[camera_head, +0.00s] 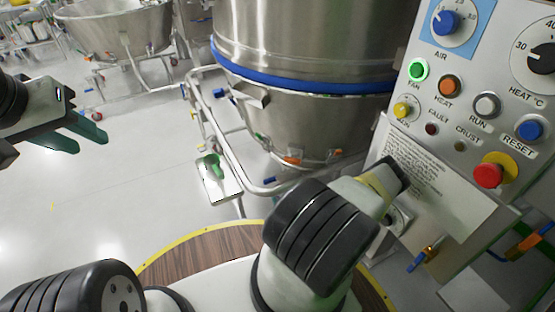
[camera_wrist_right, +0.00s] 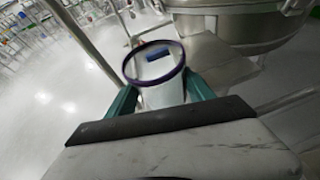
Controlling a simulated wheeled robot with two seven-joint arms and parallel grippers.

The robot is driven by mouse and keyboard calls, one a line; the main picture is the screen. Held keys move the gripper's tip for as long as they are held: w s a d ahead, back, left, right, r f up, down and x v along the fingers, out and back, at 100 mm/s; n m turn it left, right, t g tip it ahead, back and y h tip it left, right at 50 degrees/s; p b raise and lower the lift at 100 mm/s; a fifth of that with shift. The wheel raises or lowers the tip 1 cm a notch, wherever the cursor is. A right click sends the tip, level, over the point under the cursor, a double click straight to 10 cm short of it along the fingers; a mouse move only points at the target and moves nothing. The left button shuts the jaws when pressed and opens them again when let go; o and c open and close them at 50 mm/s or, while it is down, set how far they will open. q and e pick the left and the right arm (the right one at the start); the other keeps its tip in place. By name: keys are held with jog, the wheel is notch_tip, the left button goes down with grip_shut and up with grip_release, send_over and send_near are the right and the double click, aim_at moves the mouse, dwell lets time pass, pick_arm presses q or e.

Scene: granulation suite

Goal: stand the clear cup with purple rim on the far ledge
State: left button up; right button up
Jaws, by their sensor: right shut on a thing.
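The clear cup with the purple rim (camera_wrist_right: 155,64) is in the right wrist view, its open mouth facing the camera. My right gripper (camera_wrist_right: 160,94) is shut on it, one green finger on each side. In the head view neither the cup nor the right fingers show; my right arm reaches toward the control panel. My left gripper (camera_head: 89,143) is at the left of the head view, its green fingers apart and empty. I cannot tell for certain which surface is the far ledge.
A small white shelf (camera_head: 222,190) with a green object (camera_head: 213,164) stands by a metal frame. A steel vessel (camera_head: 300,125) with a blue band is behind it. The control panel (camera_head: 460,110) with knobs and buttons is at right. Open floor (camera_head: 110,195) lies at left.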

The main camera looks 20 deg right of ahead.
jog(key=w+d, duration=0.3)
jog(key=w, duration=0.1)
jog(key=w+d, duration=0.7)
jog(key=shift+w, duration=0.35)
jog(key=shift+w+d+f, duration=0.1)
jog(key=shift+d+f, duration=0.05)
jog(key=shift+f, duration=0.15)
jog(key=shift+f, duration=0.2)
jog(key=o, duration=1.5)
jog(key=shift+c, duration=0.2)
jog(key=shift+r, duration=0.2)
